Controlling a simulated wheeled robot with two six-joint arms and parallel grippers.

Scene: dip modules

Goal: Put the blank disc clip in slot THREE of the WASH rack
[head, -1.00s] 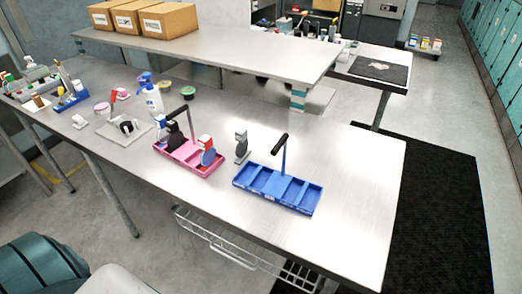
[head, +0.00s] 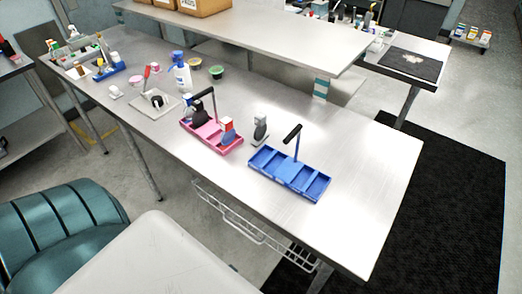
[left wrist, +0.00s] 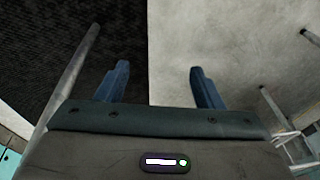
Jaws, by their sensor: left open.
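A blue rack (head: 262,163) with an upright black-topped handle stands on the steel bench, its compartments looking empty. A pink rack (head: 236,150) stands to its left, holding a dark clip (head: 199,114) and a clip with a red-and-white top and blue disc (head: 228,133). A grey clip (head: 260,131) stands on the bench between the racks. I cannot read any labels, so which rack is WASH and which clip is blank is unclear. My left gripper (left wrist: 160,83) is open and empty over the floor in the left wrist view. Neither gripper shows in the head view.
A spray bottle (head: 182,75), small bowls (head: 216,72) and a grey mat (head: 150,108) lie left on the bench. A raised shelf (head: 270,38) runs behind. A teal chair (head: 60,230) stands in front. The bench's right end is clear.

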